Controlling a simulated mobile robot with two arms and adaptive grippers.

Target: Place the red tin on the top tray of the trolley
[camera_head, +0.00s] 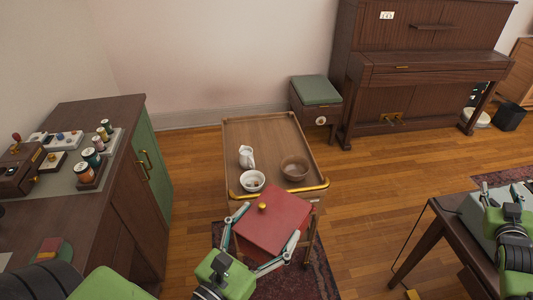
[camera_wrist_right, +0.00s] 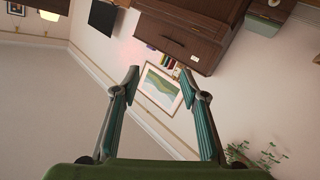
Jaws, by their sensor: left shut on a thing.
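The red tin (camera_head: 271,226), square with a small yellow knob on its lid, is held between the fingers of my left gripper (camera_head: 262,238) in the head view. It is in front of the near edge of the trolley and overlaps its brass handle in the picture. I cannot tell its height over the tray. The trolley's wooden top tray (camera_head: 262,136) holds a white jug (camera_head: 246,156), a white bowl (camera_head: 252,181) and a brown bowl (camera_head: 294,168). My right gripper (camera_wrist_right: 158,78) is open and empty in the right wrist view.
A dark cabinet (camera_head: 85,115) with spools and small boxes stands left. A piano (camera_head: 415,65) and a green-topped stool (camera_head: 316,90) stand behind. A dark table (camera_head: 440,235) is at the right. The far part of the tray is bare.

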